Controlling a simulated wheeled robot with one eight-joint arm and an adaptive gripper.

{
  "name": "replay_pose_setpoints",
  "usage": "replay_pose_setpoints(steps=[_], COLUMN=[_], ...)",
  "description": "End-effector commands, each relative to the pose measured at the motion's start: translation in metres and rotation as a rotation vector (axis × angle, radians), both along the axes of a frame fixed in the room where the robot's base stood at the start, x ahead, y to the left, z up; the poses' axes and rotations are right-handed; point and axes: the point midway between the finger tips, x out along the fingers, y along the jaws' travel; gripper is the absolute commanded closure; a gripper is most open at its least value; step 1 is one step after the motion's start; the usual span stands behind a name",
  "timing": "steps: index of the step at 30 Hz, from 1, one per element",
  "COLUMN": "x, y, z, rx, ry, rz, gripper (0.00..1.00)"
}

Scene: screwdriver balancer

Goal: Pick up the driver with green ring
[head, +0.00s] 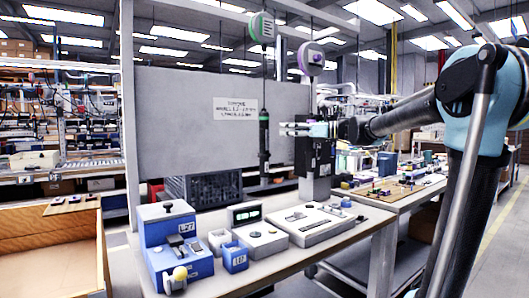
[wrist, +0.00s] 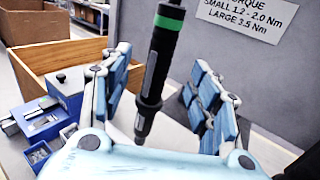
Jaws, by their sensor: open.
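The driver with green ring (head: 264,138) is dark and hangs upright on a cord from a green-marked balancer (head: 262,28). In the wrist view the driver (wrist: 158,62) shows its green band near the top and its tip pointing down, slightly tilted in the picture. My gripper (head: 287,129) is at the driver's right in the head view, level with its upper body. In the wrist view my gripper (wrist: 163,68) has its blue pads spread wide, one on each side of the driver, with clear gaps and no visible contact.
A purple-marked balancer (head: 311,58) hangs to the right; any tool below it is hidden. A grey panel (head: 185,120) with a torque sign (head: 236,108) stands behind.

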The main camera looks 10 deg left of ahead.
Motion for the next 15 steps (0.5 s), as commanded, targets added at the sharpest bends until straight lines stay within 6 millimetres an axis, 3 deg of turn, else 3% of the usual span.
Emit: replay_pose_setpoints(steps=[9,15], x=[0.005,0.007], y=[0.046,0.055], z=[0.000,0.000], rx=[0.000,-0.001], ry=[-0.001,-0.001], rz=[0.002,0.000], gripper=[0.44,0.44])
